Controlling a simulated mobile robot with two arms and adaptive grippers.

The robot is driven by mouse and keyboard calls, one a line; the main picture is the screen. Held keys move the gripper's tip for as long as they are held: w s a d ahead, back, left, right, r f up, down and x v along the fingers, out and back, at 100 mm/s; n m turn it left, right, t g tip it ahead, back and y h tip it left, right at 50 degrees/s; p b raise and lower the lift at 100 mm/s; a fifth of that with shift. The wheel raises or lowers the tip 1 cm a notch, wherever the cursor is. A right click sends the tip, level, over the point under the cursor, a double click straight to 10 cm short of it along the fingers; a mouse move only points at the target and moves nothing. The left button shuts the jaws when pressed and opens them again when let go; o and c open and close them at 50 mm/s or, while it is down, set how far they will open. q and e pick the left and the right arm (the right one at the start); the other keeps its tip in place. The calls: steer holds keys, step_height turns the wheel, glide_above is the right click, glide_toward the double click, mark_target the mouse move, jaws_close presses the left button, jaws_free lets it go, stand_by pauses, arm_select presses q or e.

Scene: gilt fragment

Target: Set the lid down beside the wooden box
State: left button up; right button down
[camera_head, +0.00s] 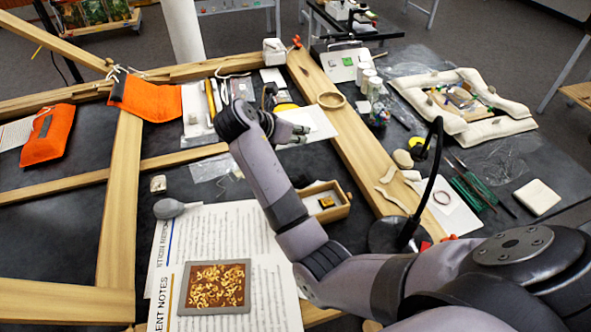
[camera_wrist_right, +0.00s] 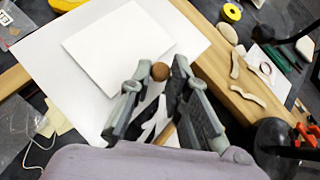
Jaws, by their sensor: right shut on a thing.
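The wooden box (camera_head: 341,211) stands open on the dark table in the head view, with a small gold piece (camera_head: 326,202) inside on a pale lining. My right gripper (camera_head: 299,134) is beyond the box, over a white sheet. In the right wrist view my right gripper (camera_wrist_right: 158,76) is shut on a round brown knob (camera_wrist_right: 160,71), which looks like the lid's knob. The lid's body cannot be made out clearly. A pale rectangular slab (camera_wrist_right: 118,45) shows past the fingertips; I cannot tell whether it belongs to the knob. My left gripper is not in view.
A wooden beam (camera_head: 357,150) runs right of the box, with a wooden ring (camera_head: 331,100) on it. A black lamp base (camera_head: 392,236) is nearby. Printed sheets (camera_head: 215,235) and a brown tray of fragments (camera_head: 184,290) lie in front. Dark table shows left of the box.

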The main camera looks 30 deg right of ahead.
step_height(320, 180, down, 11)
steer(key=shift+f, duration=2)
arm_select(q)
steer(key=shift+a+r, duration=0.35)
arm_select(e)
steer(key=c, duration=1.5)
jaws_free()
arm_select(q)
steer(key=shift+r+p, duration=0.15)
steer(key=shift+p, duration=0.2)
arm_select(e)
steer(key=shift+r, duration=0.15)
